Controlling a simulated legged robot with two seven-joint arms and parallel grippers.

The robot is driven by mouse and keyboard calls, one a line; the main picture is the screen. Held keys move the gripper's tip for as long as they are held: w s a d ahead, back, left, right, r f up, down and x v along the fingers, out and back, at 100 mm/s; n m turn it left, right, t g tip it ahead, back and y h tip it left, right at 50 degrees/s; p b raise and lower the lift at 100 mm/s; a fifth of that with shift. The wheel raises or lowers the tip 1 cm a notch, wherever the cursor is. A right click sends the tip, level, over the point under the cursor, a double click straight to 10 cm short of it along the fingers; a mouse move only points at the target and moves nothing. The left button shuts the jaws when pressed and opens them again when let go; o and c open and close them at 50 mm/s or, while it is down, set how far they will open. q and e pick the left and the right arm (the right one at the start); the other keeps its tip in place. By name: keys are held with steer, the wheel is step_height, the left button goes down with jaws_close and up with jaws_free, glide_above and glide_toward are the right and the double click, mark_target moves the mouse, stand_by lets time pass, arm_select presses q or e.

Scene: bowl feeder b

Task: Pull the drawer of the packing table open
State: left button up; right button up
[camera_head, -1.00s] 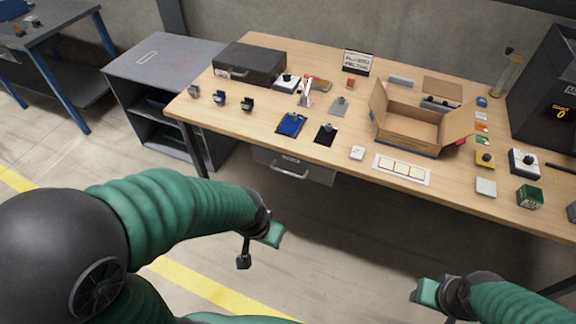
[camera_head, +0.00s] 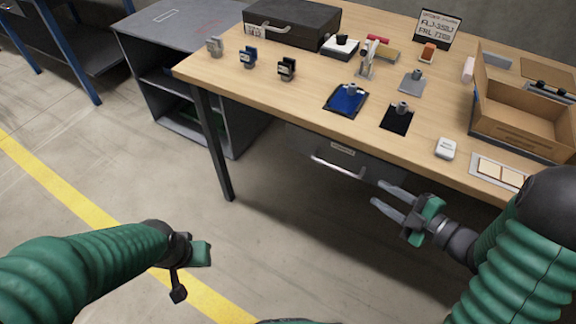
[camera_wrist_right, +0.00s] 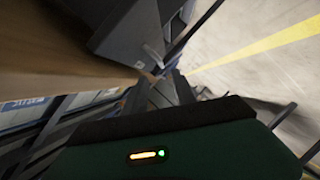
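The packing table (camera_head: 290,95) has a light wood top, and its grey drawer (camera_head: 352,158) hangs under the front edge. A silver bar handle (camera_head: 338,168) crosses the drawer front, which looks pushed in. My right gripper (camera_head: 377,193) is open and empty, its two fingers pointing left toward the handle, a short way right of it and apart from it. In the right wrist view the grey drawer (camera_wrist_right: 125,32) and its pale handle (camera_wrist_right: 152,56) lie just beyond the fingers. My left gripper (camera_head: 188,268) hangs over the floor at lower left, its opening unclear.
A dark table leg (camera_head: 213,145) stands left of the drawer. A grey shelf cabinet (camera_head: 190,75) is beyond it. On the tabletop are a black case (camera_head: 292,22), an open cardboard box (camera_head: 525,115) and several small items. The floor before the drawer is clear.

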mark_target(334, 166)
steer(key=shift+n+y, duration=0.3)
steer(key=b+x, duration=0.2)
steer(key=x, duration=0.6)
steer(key=b+x, duration=0.2)
steer(key=x, duration=0.6)
steer(key=shift+s+a+r, duration=0.1)
steer(key=shift+s+a, duration=0.05)
steer(key=shift+a, duration=0.2)
steer(key=shift+w+a, duration=0.3)
jaws_close()
steer(key=shift+s, duration=0.1)
